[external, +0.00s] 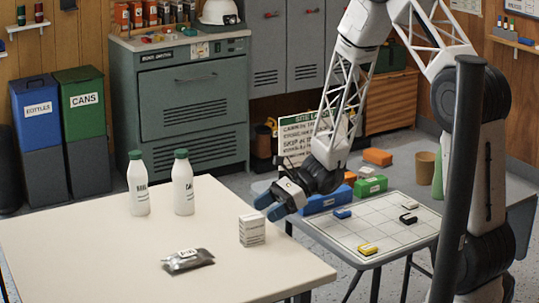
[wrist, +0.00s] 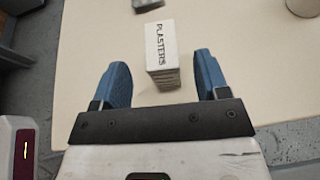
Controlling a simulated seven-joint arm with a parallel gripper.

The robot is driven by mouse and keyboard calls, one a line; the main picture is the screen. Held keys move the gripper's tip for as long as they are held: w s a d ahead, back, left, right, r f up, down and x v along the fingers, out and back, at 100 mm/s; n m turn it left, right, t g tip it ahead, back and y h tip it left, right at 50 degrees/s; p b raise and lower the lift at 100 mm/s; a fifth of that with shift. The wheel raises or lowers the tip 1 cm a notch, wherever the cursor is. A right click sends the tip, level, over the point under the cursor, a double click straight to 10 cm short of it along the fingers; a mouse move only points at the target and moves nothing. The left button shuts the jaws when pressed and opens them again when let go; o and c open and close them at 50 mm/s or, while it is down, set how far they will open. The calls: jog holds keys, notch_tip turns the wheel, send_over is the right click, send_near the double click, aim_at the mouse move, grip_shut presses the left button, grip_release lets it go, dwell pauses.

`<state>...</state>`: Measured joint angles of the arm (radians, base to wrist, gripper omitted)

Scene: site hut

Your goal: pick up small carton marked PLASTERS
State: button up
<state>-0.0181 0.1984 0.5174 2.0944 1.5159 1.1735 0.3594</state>
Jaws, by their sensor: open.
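The small white carton marked PLASTERS (external: 252,230) stands upright on the cream table (external: 90,250), near its right edge. In the wrist view the carton (wrist: 161,48) shows its lettered top and a side face, just ahead of and between my fingers. My gripper (external: 270,208) is above the table, up and to the right of the carton in the external view. In the wrist view my gripper (wrist: 163,82) is open, with its blue fingers apart and nothing held. Whether the fingertips are level with the carton I cannot tell.
Two white bottles with green caps (external: 138,185) (external: 183,183) stand at the back of the table. A side table with a gridded top (external: 365,225) holds small coloured clips. The table's front is clear.

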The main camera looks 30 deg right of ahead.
aim_at(255, 217)
jog(key=shift+x, duration=2.55)
jog(key=shift+w+f, duration=0.1)
jog(key=shift+f, duration=0.1)
jog(key=c, duration=1)
jog(key=shift+r, duration=0.15)
jog(key=shift+r, duration=1.05)
jog(key=shift+s+d+r, duration=0.25)
jog(key=shift+s+r, duration=0.25)
jog(key=shift+r, duration=0.15)
jog(key=s+d, duration=0.2)
jog(key=s, duration=0.5)
jog(key=s+d+r, duration=0.1)
jog(key=s+d, duration=0.2)
jog(key=s, duration=0.4)
